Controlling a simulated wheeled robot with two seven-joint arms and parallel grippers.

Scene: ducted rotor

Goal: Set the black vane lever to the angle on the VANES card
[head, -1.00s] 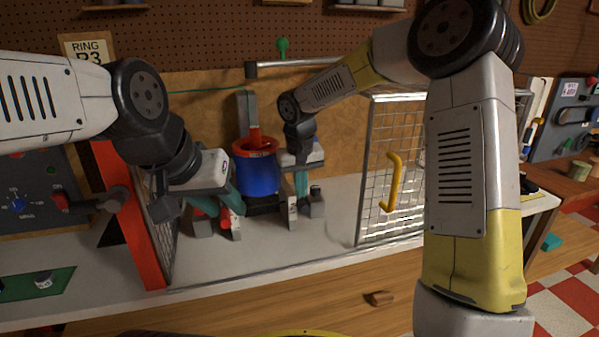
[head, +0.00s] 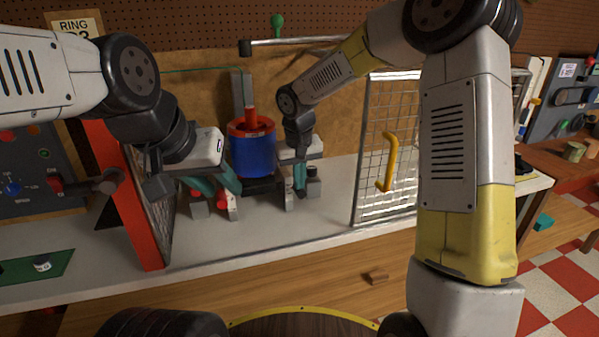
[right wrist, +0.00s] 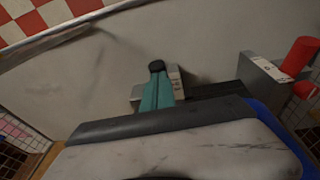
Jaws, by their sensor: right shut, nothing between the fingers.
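The ducted rotor, a blue drum (head: 252,155) with a red rim, stands on the bench between my grippers. My right gripper (head: 300,190) is shut and points down just right of it, beside small grey blocks. In the right wrist view its teal fingers (right wrist: 157,92) are together, with a small black round piece (right wrist: 156,66) at their tip, possibly the vane lever's knob. I cannot tell whether they touch. My left gripper (head: 216,186) is left of the drum, its teal fingers near a red handle (head: 222,200); its grip is unclear. I see no readable VANES card.
A wire-mesh guard (head: 392,150) with a yellow handle stands to the right, and a red-framed mesh guard (head: 128,195) to the left. A grey block with a red cylinder (right wrist: 300,56) lies right in the right wrist view. The bench front is clear.

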